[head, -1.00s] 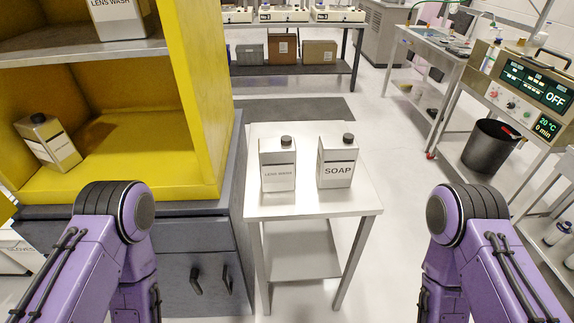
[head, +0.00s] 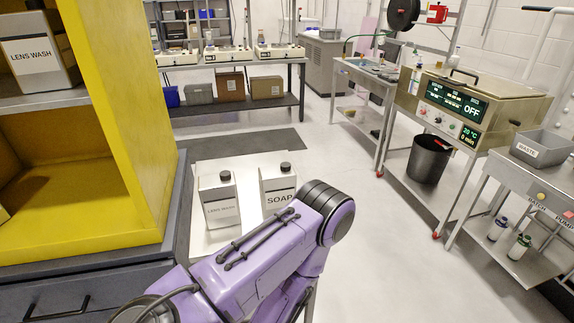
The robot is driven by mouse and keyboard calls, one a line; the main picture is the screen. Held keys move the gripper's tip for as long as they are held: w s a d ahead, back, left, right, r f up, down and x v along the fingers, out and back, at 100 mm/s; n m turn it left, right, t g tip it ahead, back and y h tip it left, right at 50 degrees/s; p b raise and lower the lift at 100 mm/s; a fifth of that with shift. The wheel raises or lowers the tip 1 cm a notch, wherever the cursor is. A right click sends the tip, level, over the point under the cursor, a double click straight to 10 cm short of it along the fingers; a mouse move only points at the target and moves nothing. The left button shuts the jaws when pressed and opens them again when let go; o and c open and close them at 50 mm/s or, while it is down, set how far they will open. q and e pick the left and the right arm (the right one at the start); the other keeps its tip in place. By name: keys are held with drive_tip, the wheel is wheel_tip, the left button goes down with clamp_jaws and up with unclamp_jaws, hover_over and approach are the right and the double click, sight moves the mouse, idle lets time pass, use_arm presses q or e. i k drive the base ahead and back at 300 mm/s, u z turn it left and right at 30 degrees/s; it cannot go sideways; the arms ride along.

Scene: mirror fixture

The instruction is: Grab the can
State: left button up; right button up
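A pale rectangular can labelled LENS WASH (head: 219,203) with a dark cap stands upright on a small white table (head: 245,166). Just right of it a similar can labelled SOAP (head: 276,184) stands upright; my arm covers its lower part. Another LENS WASH can (head: 36,58) stands on the upper shelf of the yellow cabinet. One purple arm of mine comes in from the lower left and crosses in front of the table. Neither gripper is in view.
The yellow cabinet (head: 140,135) on a grey drawer base stands left of the table. At right are steel carts, one bearing a machine reading OFF (head: 455,103), with a dark bin (head: 428,160) below. The floor between table and carts is clear.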

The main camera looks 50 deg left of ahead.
sight(218, 192)
drive_tip(key=z, duration=0.2)
drive_tip(key=i, duration=2.05)
drive_tip(key=u, duration=2.75)
